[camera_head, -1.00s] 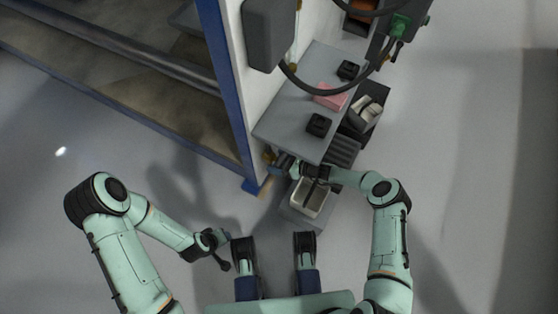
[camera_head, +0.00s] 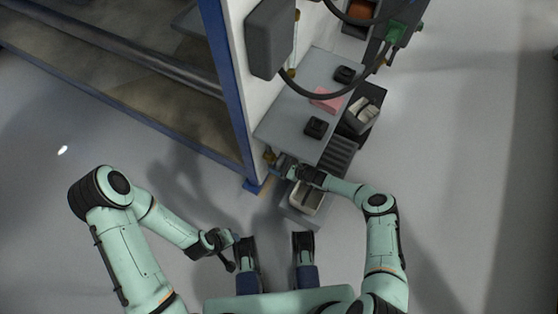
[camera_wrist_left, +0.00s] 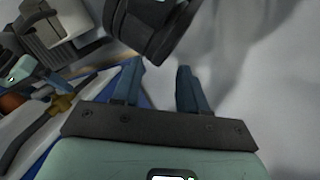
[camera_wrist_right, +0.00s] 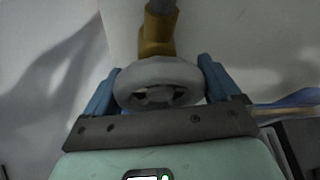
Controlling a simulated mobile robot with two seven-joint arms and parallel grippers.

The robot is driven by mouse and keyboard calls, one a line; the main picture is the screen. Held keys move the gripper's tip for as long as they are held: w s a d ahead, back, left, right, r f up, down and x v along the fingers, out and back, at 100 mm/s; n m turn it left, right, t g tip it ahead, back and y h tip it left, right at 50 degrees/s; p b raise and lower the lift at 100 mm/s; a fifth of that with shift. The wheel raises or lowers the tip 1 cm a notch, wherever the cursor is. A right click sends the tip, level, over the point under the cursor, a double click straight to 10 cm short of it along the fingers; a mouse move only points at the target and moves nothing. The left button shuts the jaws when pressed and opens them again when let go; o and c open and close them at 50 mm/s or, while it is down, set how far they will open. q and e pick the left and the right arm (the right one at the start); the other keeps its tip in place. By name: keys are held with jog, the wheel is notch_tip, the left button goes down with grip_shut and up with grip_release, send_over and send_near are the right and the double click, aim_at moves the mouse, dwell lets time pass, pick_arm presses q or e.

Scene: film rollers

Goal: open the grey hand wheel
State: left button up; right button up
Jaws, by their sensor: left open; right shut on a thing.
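The grey hand wheel (camera_wrist_right: 158,84) sits between the two blue fingers of my right gripper (camera_wrist_right: 160,90) in the right wrist view. It is a round, spoked wheel on a yellow-brown valve body (camera_wrist_right: 157,32). The right gripper is shut on the wheel's rim, one finger at each side. In the head view my right gripper (camera_head: 283,166) reaches to the lower front corner of the cabinet, and the wheel is hidden there. My left gripper (camera_wrist_left: 162,88) is open and empty in the left wrist view, low and away from the wheel.
A grey shelf (camera_head: 282,120) above the right gripper carries black blocks and a pink box (camera_head: 325,100). A pale bin (camera_head: 306,197) stands below the right forearm. The blue cabinet post (camera_head: 232,95) is close to the right gripper. Open floor lies right.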

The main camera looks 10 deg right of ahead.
jog(key=shift+d+f, duration=0.1)
jog(key=o, duration=0.8)
pick_arm(q)
jog(key=s+d+r+g+h+p, duration=0.1)
jog(key=s+d+r+g+p, duration=0.1)
jog(key=s+r+p, duration=0.2)
jog(key=shift+s+d+r+p, duration=0.35)
jog(key=shift+s+r, duration=0.4)
jog(key=shift+s, duration=0.4)
pick_arm(e)
jog(key=v, duration=1.3)
jog(key=shift+s+d, duration=0.1)
jog(key=shift+s, duration=0.05)
